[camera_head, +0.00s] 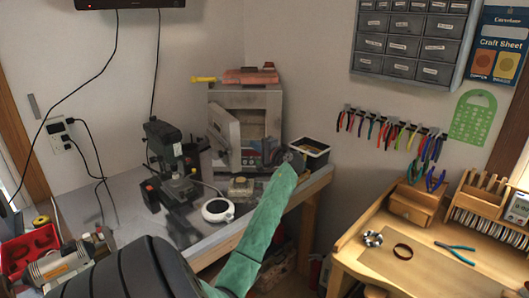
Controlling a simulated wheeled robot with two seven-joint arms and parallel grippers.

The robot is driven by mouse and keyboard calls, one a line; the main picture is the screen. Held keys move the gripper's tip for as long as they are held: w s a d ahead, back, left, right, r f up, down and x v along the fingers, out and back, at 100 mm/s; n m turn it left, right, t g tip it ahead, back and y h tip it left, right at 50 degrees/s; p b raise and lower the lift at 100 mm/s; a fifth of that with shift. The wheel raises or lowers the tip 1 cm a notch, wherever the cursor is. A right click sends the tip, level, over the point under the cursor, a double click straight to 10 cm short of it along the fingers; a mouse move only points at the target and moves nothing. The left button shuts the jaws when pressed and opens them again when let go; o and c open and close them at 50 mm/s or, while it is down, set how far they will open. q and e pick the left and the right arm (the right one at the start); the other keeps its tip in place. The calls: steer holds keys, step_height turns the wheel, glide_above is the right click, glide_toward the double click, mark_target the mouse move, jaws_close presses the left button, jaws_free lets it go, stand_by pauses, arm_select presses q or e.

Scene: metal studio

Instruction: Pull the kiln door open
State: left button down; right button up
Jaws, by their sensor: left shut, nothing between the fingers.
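The kiln (262,100) is a grey box at the back of the grey table against the corner. Its pale door (225,130) stands out at an angle to the left, so part of the opening shows to its right. My left arm reaches up from the bottom in a green sleeve. My left gripper (293,157) is small and dark at its end, to the right of the kiln's front and apart from the door. It is shut and empty. My right gripper is not in view.
A black bin (311,152) is right by my left gripper. A black machine (168,160) and a round white device (217,210) stand left of and before the kiln. A wooden bench (410,262) with tools is at the right.

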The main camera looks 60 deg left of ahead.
arm_select(q)
steer(key=s, duration=0.4)
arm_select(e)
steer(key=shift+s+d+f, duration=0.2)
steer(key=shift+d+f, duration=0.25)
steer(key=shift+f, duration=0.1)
arm_select(q)
steer(key=shift+p, duration=0.3)
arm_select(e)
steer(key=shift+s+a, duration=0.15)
